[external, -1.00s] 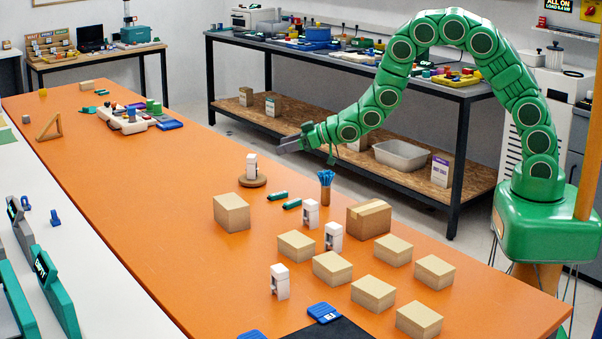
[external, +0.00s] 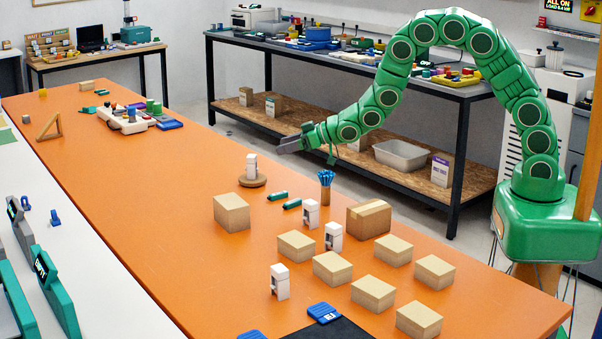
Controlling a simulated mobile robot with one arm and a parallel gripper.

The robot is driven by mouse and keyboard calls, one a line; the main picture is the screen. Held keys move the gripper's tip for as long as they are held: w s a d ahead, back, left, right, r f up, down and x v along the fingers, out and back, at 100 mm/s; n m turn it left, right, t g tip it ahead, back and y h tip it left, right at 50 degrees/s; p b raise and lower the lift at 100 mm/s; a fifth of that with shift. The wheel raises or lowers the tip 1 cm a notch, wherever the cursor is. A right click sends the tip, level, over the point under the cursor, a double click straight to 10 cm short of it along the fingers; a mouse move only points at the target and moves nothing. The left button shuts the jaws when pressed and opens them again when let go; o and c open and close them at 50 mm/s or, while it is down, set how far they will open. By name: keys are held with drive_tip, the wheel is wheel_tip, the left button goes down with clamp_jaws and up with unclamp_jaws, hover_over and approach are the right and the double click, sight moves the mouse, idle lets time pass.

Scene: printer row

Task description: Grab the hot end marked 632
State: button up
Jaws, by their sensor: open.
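Several small white upright blocks that may be hot ends stand on the orange table (external: 150,200). One white block (external: 252,167) stands on a round wooden disc (external: 252,181). Two more, a white block (external: 311,213) and another white block (external: 333,236), stand among the cardboard boxes. A further white block (external: 280,281) stands nearer the front. Their markings are too small to read, so I cannot tell which is 632. My gripper (external: 288,145) is open and empty, in the air above and to the right of the disc, apart from everything.
Several cardboard boxes (external: 374,293) crowd the table's right front. A cup of blue sticks (external: 326,187) and green cylinders (external: 278,195) stand or lie near the disc. The table's left middle is clear.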

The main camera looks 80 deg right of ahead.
idle(0.5)
drive_tip(key=n+g+y, duration=0.3)
drive_tip(key=n+g, duration=0.6)
drive_tip(key=g, duration=0.2)
approach(311, 201)
drive_tip(key=x, duration=0.4)
drive_tip(key=shift+s+a+f, duration=0.1)
drive_tip(key=shift+s+f, duration=0.25)
drive_tip(key=shift+s+a+f, duration=0.1)
drive_tip(key=shift+x, duration=1.2)
drive_tip(key=shift+w+a+f, duration=0.15)
drive_tip(key=shift+w+f, duration=0.35)
drive_tip(key=shift+f, duration=0.15)
drive_tip(key=shift+w+x, duration=0.1)
drive_tip(key=shift+x, duration=0.85)
drive_tip(key=shift+w+x, duration=0.15)
drive_tip(key=shift+x, duration=0.8)
drive_tip(key=shift+r, duration=0.1)
